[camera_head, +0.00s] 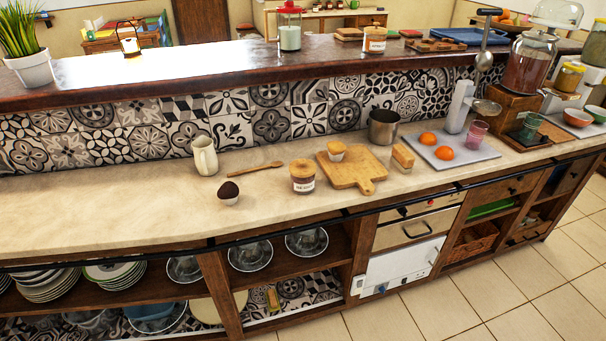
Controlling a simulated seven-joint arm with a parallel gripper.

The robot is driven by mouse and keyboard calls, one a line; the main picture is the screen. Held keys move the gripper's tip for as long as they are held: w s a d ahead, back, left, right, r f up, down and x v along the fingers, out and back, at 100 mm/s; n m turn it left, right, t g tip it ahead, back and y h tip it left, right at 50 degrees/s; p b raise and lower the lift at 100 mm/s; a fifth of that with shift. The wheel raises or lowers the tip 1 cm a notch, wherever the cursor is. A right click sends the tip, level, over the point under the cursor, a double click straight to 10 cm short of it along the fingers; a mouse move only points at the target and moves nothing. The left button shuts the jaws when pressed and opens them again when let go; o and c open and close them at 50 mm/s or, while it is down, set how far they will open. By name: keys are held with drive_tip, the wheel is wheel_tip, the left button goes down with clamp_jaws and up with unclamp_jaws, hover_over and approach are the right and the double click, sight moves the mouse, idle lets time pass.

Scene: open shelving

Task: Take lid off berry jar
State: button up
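A small glass jar with dark reddish contents and a white label, which looks like the berry jar (303,183), stands upright on the lower counter near its front edge. Its tan lid (303,165) sits on top of it. The label is too small to read. A similar jar (374,45) with a tan lid and a white label stands on the raised ledge behind. My gripper is not in view.
A dark-topped muffin (229,194), a wooden spoon (255,169), and a cutting board (352,172) with a muffin (336,151) surround the jar. A cream jug (205,156) and a metal pot (383,128) stand behind. The counter's left part (90,215) is clear.

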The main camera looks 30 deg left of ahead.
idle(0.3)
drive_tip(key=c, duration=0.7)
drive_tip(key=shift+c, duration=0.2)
